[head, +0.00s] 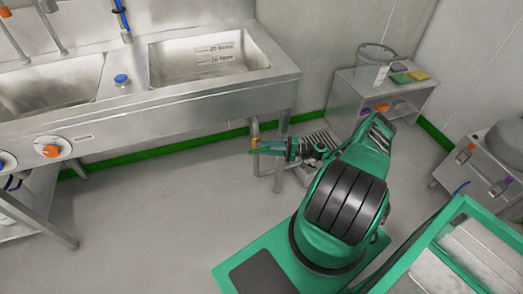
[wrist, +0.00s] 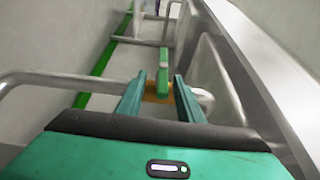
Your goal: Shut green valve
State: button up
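The green valve handle (wrist: 163,62) shows in the wrist view as a narrow green lever above a brass-coloured body (wrist: 157,90), pointing away from me. In the head view, a brass-coloured pipe part (head: 255,130) stands under the sink's right end; I cannot make out the handle apart from my green fingers there. My gripper (head: 268,147) is beside this part. In the wrist view, my gripper (wrist: 159,90) has its two fingers apart, one on each side of the valve. A gap shows between each finger and the lever, and I see no clear contact.
A steel sink unit (head: 180,110) stands at the left, its edge and pipes close to my gripper. It has an orange knob (head: 51,151). A low cabinet (head: 345,95) with a bucket (head: 374,57) is at the back right. The floor (head: 150,215) in front of the sink is clear.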

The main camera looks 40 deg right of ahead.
jog(key=shift+d, duration=0.1)
jog(key=v, duration=1)
jog(key=shift+s+d, duration=0.15)
jog(key=shift+d, duration=0.1)
